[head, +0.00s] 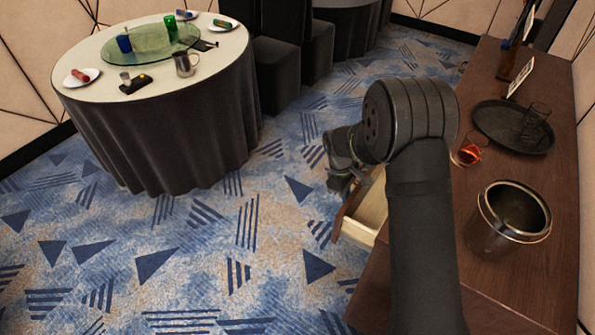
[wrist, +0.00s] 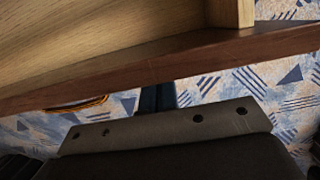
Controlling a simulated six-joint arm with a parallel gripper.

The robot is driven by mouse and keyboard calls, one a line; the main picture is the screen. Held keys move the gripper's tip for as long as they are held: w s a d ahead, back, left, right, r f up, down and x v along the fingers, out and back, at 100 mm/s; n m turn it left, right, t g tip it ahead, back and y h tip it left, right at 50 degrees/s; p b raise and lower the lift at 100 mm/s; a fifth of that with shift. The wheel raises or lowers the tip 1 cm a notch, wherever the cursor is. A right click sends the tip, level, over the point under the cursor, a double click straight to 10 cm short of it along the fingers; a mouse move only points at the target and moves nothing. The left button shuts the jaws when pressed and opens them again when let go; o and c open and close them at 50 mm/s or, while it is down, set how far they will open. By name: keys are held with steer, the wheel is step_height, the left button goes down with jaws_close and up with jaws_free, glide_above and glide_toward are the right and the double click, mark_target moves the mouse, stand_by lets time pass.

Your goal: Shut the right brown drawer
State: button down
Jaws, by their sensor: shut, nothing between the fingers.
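The brown drawer (head: 372,212) stands pulled out from the side of the brown cabinet (head: 372,290), its pale wooden inside showing in the head view. In the wrist view its dark brown front edge (wrist: 130,70) crosses the picture, with pale wood behind it. My gripper (head: 342,184) is at the outer side of the drawer front. In the wrist view my gripper (wrist: 156,97) is shut and empty, its fingertips right at the lower side of that edge. I cannot tell whether they touch it. My arm hides part of the drawer and cabinet.
A round dining table (head: 165,85) stands at left. The patterned carpet (head: 200,260) between is clear.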

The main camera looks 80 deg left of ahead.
glide_above(367, 223)
stand_by(0.6)
